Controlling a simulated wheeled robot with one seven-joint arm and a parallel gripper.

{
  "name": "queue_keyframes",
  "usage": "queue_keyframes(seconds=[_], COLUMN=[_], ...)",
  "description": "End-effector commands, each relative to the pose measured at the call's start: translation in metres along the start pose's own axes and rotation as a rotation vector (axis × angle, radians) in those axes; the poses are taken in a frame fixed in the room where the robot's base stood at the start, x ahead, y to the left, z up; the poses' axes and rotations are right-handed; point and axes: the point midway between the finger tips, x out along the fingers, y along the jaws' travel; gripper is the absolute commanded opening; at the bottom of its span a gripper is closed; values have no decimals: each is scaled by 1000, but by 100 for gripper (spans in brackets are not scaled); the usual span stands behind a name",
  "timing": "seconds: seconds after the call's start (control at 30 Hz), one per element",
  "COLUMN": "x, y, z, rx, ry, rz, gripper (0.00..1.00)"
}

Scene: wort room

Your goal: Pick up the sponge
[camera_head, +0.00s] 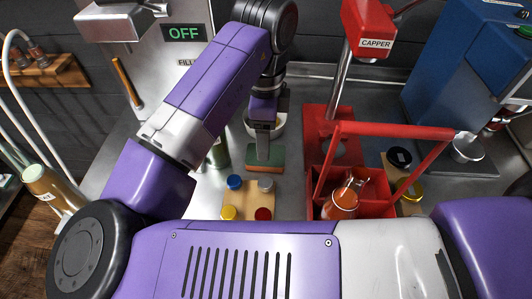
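The sponge (266,164), green on top with an orange-brown lower layer, lies on the metal counter in the middle of the view. My gripper (263,152) points down at it, with its narrow grey finger end overlapping the sponge's upper part. The fingers are seen edge-on, so I cannot tell whether they touch the sponge or how far apart they are. The sponge shows on both sides of the finger end.
A wooden board (247,199) with coloured caps lies in front of the sponge. A green bottle (219,153) stands left and a pale bowl (279,125) behind. The red carrier (380,190) with a bottle (341,203) and the red capper (368,28) are to the right.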

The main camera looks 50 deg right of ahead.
Motion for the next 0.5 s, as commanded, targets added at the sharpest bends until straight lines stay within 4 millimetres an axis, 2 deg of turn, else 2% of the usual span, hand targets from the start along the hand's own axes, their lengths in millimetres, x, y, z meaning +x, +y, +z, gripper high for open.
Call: queue_keyframes(seconds=[0.27,0.5], x=[27,61], y=[-1,-4], z=[-4,-11], rx=[-1,-3], ry=[2,4], rz=[-1,-2], gripper=[70,70])
